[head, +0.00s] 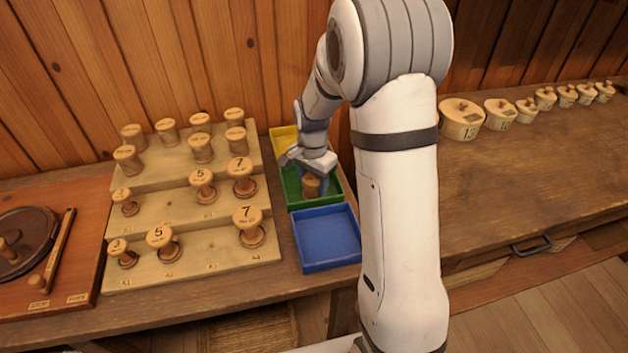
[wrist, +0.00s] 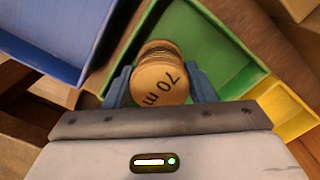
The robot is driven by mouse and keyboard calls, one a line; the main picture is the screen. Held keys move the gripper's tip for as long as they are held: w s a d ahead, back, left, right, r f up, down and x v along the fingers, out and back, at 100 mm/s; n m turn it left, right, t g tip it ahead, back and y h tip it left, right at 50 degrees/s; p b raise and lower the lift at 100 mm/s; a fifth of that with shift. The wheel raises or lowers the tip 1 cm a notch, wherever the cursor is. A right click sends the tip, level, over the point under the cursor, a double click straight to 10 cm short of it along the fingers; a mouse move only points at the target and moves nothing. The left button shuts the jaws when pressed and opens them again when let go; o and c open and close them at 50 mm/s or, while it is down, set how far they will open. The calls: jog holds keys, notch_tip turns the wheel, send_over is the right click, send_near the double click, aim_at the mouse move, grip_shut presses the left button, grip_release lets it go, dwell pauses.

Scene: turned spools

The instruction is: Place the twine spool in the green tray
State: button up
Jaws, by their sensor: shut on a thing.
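The twine spool (wrist: 158,84), a pale wooden spool with wound sides and an end marked "70 m", is between the two blue fingers of my gripper (wrist: 160,90) in the wrist view. My gripper is shut on it. In the head view the spool (head: 311,187) shows below my gripper (head: 312,181), within the outline of the green tray (head: 291,189). The green tray (wrist: 222,52) is beside and behind the spool in the wrist view. I cannot tell whether the spool touches the tray floor.
A blue tray (head: 327,238) lies in front of the green one, and a yellow tray (head: 283,138) behind. A stepped wooden rack (head: 188,264) with several spools stands at left. Several lidded round boxes (head: 461,119) line the bench at right. The blue tray looks empty.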

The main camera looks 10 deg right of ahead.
aim_at(313, 179)
jog(key=shift+f, duration=0.2)
jog(key=o, duration=0.7)
jog(key=shift+r, duration=0.1)
notch_tip(313, 179, up, 12)
jog(key=shift+s+d+r+n+t+p, duration=0.1)
jog(key=shift+s+r+n+t, duration=0.4)
jog(key=shift+s+n, duration=2.25)
jog(key=shift+s+a+r+n+t+p, duration=0.1)
jog(key=shift+s+r+n+t, duration=0.4)
jog(key=shift+s, duration=4.25)
jog(key=shift+s+d+r+n+t+p, duration=0.15)
jog(key=shift+s+r+n, duration=0.6)
jog(key=shift+s+n, duration=2.05)
